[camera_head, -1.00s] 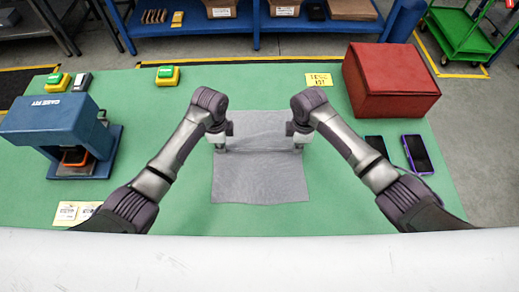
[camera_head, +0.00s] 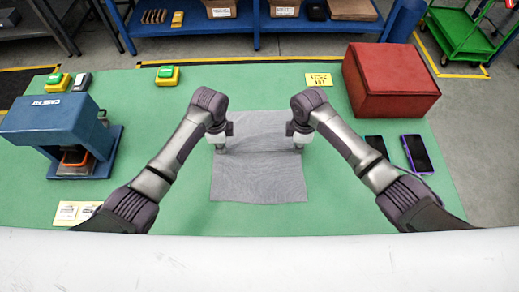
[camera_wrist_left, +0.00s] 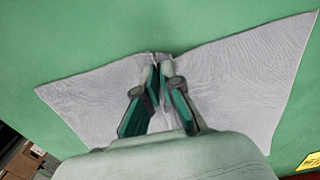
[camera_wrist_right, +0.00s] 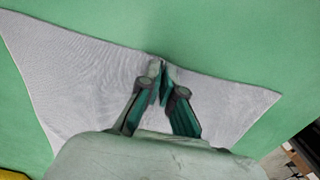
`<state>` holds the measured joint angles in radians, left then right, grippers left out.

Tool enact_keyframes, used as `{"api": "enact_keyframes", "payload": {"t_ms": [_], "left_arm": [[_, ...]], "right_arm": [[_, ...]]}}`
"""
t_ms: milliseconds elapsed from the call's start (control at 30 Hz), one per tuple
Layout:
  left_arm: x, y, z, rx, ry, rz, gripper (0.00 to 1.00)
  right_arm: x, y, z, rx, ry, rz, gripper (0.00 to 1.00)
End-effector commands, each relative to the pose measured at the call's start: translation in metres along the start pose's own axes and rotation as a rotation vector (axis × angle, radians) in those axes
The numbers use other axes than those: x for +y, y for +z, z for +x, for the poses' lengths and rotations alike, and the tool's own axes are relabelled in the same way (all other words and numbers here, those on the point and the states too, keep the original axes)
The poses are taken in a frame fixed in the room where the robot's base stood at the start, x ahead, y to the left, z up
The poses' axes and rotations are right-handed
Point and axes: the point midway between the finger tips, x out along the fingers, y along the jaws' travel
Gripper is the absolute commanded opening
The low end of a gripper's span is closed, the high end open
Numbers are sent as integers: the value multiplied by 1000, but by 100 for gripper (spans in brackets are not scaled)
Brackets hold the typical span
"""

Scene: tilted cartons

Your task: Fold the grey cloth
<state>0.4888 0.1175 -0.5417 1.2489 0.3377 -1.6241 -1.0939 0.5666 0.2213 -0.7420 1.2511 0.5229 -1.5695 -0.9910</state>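The grey cloth (camera_head: 258,182) lies spread on the green table top, with a crease across it between my two grippers. My left gripper (camera_head: 221,151) is at the middle of its left edge, and my right gripper (camera_head: 298,150) is at the middle of its right edge. In the left wrist view, the left fingertips (camera_wrist_left: 158,72) are shut on the bunched cloth edge (camera_wrist_left: 220,75). In the right wrist view, the right fingertips (camera_wrist_right: 163,75) are together on the cloth's edge (camera_wrist_right: 90,80), which is drawn in at them.
A blue press (camera_head: 55,118) stands at the left and a red box (camera_head: 388,80) at the right. Two phones (camera_head: 416,154) lie below the box. Yellow-green button boxes (camera_head: 167,76) and a yellow note (camera_head: 319,80) lie along the back.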

Motion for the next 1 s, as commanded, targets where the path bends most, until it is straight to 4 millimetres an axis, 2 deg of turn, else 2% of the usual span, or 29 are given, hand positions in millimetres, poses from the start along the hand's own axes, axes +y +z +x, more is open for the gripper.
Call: {"api": "enact_keyframes", "payload": {"t_ms": [267,700,1000], "left_arm": [[2,1,1,-3,7,-1,0],[1,0,-40,-1,2,0,0],[1,0,-44,-1,2,0,0]], "right_arm": [[0,0,-1,-1,-1,0,0],[0,0,-41,0,0,0,0],[0,0,-45,0,0,0,0]]}}
